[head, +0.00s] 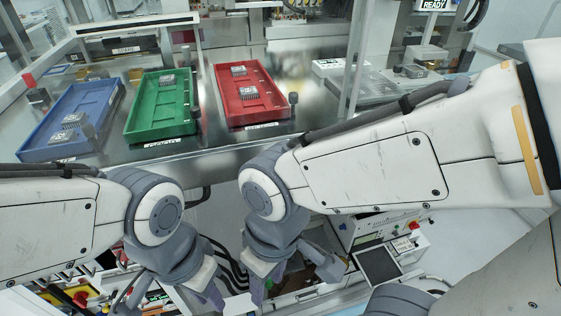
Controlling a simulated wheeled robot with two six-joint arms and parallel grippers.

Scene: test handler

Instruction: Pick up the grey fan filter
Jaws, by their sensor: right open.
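I cannot make out a grey fan filter for certain in the head view. My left gripper (175,297) points down at the lower left, in front of the bench. Its fingertips are partly cut off by the bottom edge, so its opening is unclear. My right gripper (291,277) points down near the bottom middle, to the right of the left one. It is open, its fingers apart, and I see nothing held in it.
A blue tray (37,143), a green tray (152,126) and a red tray (243,111) hold small grey chips on the metal bench. A light equipment box (358,232) with a dark panel stands low, right of my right gripper. Cables hang between the grippers.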

